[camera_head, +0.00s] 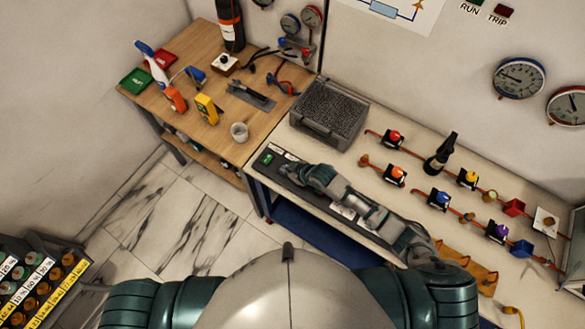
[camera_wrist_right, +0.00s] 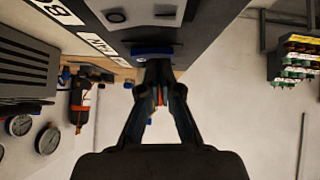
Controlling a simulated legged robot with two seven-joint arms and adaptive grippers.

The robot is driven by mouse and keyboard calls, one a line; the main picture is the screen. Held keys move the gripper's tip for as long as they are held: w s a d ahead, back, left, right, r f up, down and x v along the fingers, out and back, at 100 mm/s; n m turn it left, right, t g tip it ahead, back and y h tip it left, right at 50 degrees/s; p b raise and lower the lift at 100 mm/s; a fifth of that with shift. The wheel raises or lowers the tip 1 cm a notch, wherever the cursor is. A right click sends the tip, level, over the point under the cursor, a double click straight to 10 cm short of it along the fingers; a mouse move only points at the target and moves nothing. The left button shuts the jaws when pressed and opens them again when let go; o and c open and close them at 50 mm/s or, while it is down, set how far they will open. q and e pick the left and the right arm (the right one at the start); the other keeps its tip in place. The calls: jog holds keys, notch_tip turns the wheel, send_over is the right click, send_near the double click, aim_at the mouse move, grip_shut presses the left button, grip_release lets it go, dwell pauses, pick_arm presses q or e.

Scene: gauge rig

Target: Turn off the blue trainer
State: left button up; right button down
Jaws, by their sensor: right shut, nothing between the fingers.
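A dark control panel (camera_head: 259,169) with a green indicator (camera_head: 266,158) runs along the front edge of the right-hand bench, whose lower part is blue (camera_head: 318,229). My right arm reaches across it from the right, and the right gripper (camera_head: 291,172) is over the panel, near its left end. In the right wrist view the right gripper (camera_wrist_right: 158,75) is shut with nothing in it. Its fingertips are at or very near a blue part (camera_wrist_right: 152,51) on the panel's edge, beside a white label (camera_wrist_right: 102,43); contact cannot be told. My left gripper is not in view.
A wooden table (camera_head: 215,95) with tools adjoins at left. Marble floor (camera_head: 170,215) is clear.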

jog(key=r+p, duration=0.3)
jog(key=r, duration=0.1)
jog(key=shift+s+a+p, duration=0.15)
jog(key=shift+a+p, duration=0.15)
jog(key=shift+p, duration=0.1)
jog(key=b+v, duration=0.1)
jog(key=v, duration=0.9)
jog(key=shift+s+d, duration=0.2)
jog(key=shift+s, duration=0.05)
jog(key=shift+f, duration=0.1)
